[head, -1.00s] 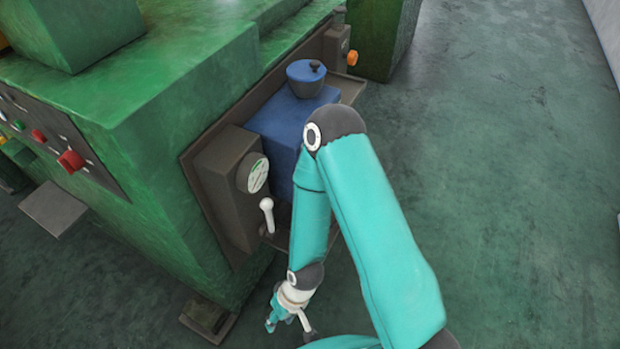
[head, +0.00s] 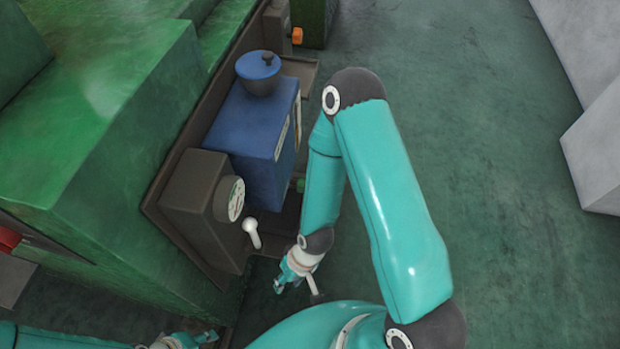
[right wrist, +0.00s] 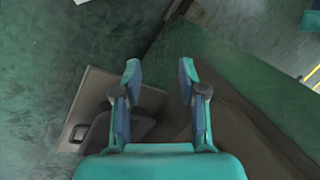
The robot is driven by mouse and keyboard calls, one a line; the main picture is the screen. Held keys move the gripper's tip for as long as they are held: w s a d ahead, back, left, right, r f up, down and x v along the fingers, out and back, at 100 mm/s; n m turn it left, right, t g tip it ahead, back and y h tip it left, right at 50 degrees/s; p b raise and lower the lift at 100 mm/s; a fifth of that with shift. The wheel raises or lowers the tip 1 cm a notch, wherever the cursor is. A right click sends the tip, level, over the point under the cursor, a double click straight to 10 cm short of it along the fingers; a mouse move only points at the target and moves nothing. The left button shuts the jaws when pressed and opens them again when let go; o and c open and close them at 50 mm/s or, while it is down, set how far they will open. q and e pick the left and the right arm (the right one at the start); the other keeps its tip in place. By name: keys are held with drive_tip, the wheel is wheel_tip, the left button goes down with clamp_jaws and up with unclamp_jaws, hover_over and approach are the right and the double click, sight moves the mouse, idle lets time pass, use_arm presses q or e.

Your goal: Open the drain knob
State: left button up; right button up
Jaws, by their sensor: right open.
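I cannot tell for sure which part is the drain knob. A small green knob-like part (head: 299,185) shows low beside the blue tank (head: 262,135), partly hidden by my right arm. A white-handled lever (head: 252,234) stands out below a round gauge (head: 230,199) on the brown box. My right gripper (head: 279,284) is below and to the right of the lever, apart from it. In the right wrist view my right gripper (right wrist: 159,76) is open with nothing between its fingers. My left gripper (head: 208,337) shows small at the bottom edge; its fingers are unclear.
The green machine (head: 120,130) fills the left side, with the brown gauge box (head: 190,200) on its face. An orange knob (head: 297,35) is at the top. A pale block (head: 595,150) stands far right. The green floor (head: 490,170) between is clear.

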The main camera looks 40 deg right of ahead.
drive_tip(key=shift+w+a, duration=0.15)
drive_tip(key=o, duration=0.4)
drive_tip(key=shift+f, duration=0.1)
drive_tip(key=shift+o, duration=1.4)
drive_tip(key=d+f+m+g+b, duration=0.1)
drive_tip(key=d+f+b, duration=0.3)
drive_tip(key=d+b, duration=0.1)
drive_tip(key=shift+d+f, duration=0.15)
drive_tip(key=shift+f, duration=0.25)
drive_tip(key=m+t+y+b, duration=0.7)
drive_tip(key=t+b, duration=0.7)
drive_tip(key=b, duration=1.5)
approach(299, 183)
drive_tip(key=s+d+f, duration=0.3)
drive_tip(key=s+d, duration=0.1)
drive_tip(key=d, duration=0.2)
drive_tip(key=shift+n+y, duration=0.4)
drive_tip(key=b+x, duration=0.1)
drive_tip(key=x, duration=0.7)
drive_tip(key=b+x, duration=0.1)
drive_tip(key=x, duration=0.7)
drive_tip(key=shift+d+r+b, duration=0.1)
drive_tip(key=shift+r+b, duration=0.1)
drive_tip(key=shift+b, duration=0.15)
